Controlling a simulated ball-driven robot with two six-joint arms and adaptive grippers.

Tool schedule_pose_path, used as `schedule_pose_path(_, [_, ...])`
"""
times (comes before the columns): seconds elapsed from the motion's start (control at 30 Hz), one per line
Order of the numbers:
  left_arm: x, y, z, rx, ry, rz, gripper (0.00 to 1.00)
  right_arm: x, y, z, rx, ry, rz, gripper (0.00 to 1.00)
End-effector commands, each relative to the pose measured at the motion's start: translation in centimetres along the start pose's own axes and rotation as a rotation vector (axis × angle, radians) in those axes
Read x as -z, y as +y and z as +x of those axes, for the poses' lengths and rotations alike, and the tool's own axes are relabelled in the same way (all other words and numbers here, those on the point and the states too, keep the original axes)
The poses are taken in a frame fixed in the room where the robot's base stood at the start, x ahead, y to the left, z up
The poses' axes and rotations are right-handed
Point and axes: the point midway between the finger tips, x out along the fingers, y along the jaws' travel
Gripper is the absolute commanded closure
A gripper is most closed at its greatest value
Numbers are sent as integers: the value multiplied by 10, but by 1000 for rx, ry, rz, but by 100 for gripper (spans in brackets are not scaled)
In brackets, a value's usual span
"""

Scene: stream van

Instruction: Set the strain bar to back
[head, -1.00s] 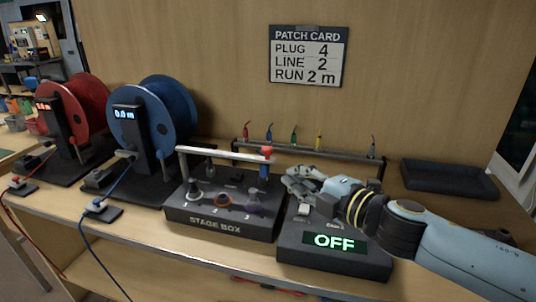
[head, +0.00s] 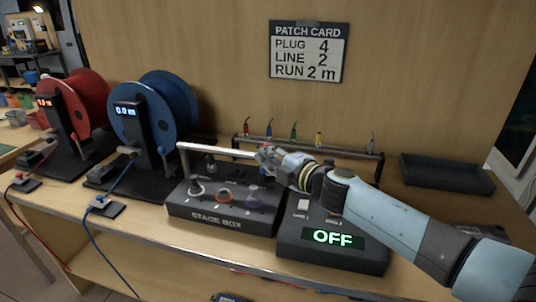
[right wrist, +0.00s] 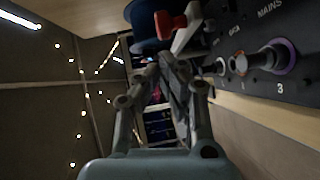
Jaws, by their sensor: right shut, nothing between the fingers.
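The strain bar (head: 215,150) is a pale bar held above the rear part of the stage box (head: 220,221), with an upright at its left end. Its red knob (right wrist: 170,25) shows in the right wrist view, just beyond and above my fingertips. My right gripper (head: 266,155) is shut and empty at the bar's right end. The gripper also shows in the right wrist view (right wrist: 165,60). It hides most of the knob in the head view, and I cannot tell whether it touches it. My left gripper is not in view.
The box marked OFF (head: 332,238) lies under my right arm. A blue reel (head: 165,110) and a red reel (head: 75,105) stand at the left. A rack (head: 370,160) of coloured plugs is behind, and an empty dark tray (head: 447,180) is at the right.

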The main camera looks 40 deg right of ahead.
Motion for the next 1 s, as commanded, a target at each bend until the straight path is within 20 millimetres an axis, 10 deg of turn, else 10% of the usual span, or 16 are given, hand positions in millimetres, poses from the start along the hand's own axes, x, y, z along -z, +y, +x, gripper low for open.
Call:
schedule_pose_path(0.67, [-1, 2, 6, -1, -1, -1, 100, -14, 1, 10, 0, 11, -3, 100])
schedule_pose_path(1.0, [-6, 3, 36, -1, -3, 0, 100, -62, 4, 25, 17, 155, -23, 100])
